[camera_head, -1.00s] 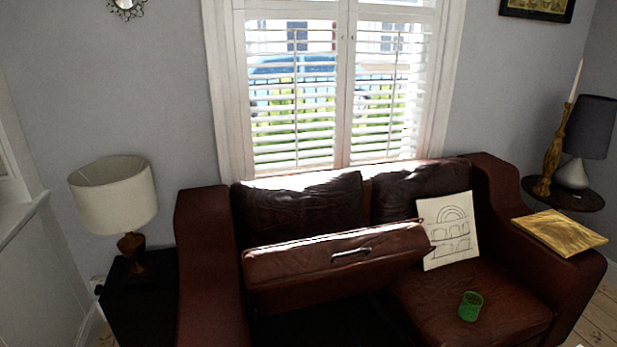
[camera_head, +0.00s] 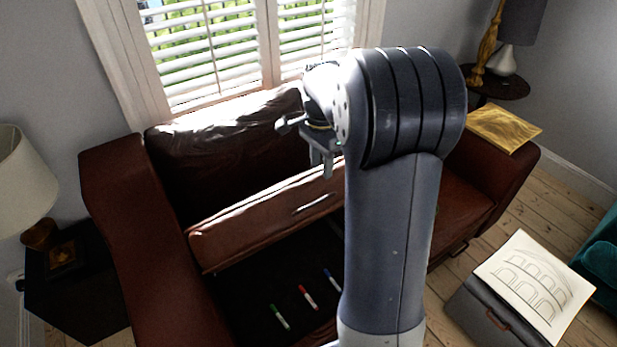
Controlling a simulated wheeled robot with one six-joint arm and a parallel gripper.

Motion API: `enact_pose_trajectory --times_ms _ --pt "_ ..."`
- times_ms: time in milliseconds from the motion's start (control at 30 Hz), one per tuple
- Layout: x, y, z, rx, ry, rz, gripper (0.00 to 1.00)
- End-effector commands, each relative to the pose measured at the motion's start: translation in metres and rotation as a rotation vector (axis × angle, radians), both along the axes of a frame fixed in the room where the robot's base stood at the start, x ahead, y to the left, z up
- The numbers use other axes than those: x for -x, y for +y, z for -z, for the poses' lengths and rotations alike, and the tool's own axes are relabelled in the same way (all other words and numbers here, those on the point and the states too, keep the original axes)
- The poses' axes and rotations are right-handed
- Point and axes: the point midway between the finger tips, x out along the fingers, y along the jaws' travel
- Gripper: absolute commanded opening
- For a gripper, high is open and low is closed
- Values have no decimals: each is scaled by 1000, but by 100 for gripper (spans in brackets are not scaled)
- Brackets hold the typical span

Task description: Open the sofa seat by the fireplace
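The brown leather sofa (camera_head: 130,215) stands under the window. Its left seat (camera_head: 235,236) is raised and tilted, with a metal handle (camera_head: 312,203) on its face. The dark space under it (camera_head: 245,290) is open and holds a green marker (camera_head: 279,317), a red marker (camera_head: 307,297) and a blue marker (camera_head: 332,279). My gripper (camera_head: 322,165) shows above the raised seat near the handle, fingers pointing down, and does not appear to hold the handle. Whether its fingers are apart is unclear. My arm hides much of the right seat.
A gold board (camera_head: 503,128) lies on the right armrest. A drawing (camera_head: 530,285) lies on a grey box (camera_head: 490,318) on the floor at right. A side table with a lamp (camera_head: 25,185) stands left. Bare floorboards (camera_head: 480,235) show between the sofa and the box.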

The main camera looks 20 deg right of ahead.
Motion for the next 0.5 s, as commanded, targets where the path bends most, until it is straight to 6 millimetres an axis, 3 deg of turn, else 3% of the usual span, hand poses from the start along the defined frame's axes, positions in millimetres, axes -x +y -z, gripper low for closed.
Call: enact_pose_trajectory --times_ms 167,500 --pt "-3 -2 11 0 6 22 33" --pt "1 -3 72 -1 7 20 33"
